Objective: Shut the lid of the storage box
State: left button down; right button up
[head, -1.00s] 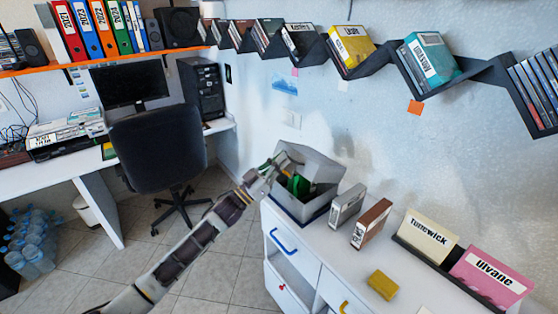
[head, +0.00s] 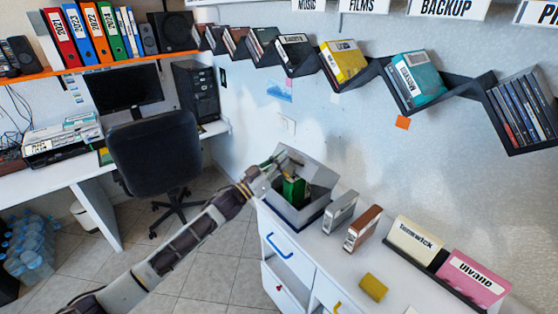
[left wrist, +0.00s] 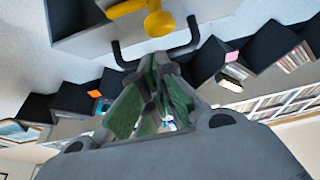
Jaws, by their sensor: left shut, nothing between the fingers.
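The grey storage box (head: 296,216) stands on the white cabinet against the wall, with a green item (head: 295,188) showing inside. Its grey lid (head: 318,172) is raised at the back, so the box is open. My left gripper (head: 280,160) is shut and empty at the box's upper left, close to the lid; I cannot tell whether it touches. In the left wrist view the gripper's fingers (left wrist: 152,92) point at a grey panel with a yellow knob-like part (left wrist: 158,22). My right gripper is not in view.
A grey disc case (head: 340,212) and a brown one (head: 363,229) stand right of the box. A yellow block (head: 373,287) and a dark tray with cream (head: 414,241) and pink (head: 474,278) cases are farther right. A zigzag shelf (head: 373,72) hangs above.

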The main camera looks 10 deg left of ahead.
pick_arm(q)
jog(key=shift+w+d+r+p, duration=0.3)
jog(key=shift+w+r+p, duration=0.05)
jog(key=shift+r+p, duration=0.15)
jog(key=shift+w+d+r+p, duration=0.3)
jog(key=shift+r+p, duration=0.1)
jog(key=shift+r, duration=0.1)
jog(key=shift+w+d+r+p, duration=0.2)
jog(key=shift+w+r+p, duration=0.1)
jog(key=shift+r, duration=0.05)
jog(key=shift+w+d+r+p, duration=0.4)
jog(key=shift+w+d+r, duration=0.1)
jog(key=shift+w+r, duration=0.15)
jog(key=x, duration=0.2)
jog(key=p+x, duration=0.1)
jog(key=x, duration=0.1)
jog(key=shift+r, duration=0.35)
jog(key=shift+w+d+r, duration=0.15)
jog(key=shift+w+d, duration=0.3)
jog(key=shift+w, duration=0.1)
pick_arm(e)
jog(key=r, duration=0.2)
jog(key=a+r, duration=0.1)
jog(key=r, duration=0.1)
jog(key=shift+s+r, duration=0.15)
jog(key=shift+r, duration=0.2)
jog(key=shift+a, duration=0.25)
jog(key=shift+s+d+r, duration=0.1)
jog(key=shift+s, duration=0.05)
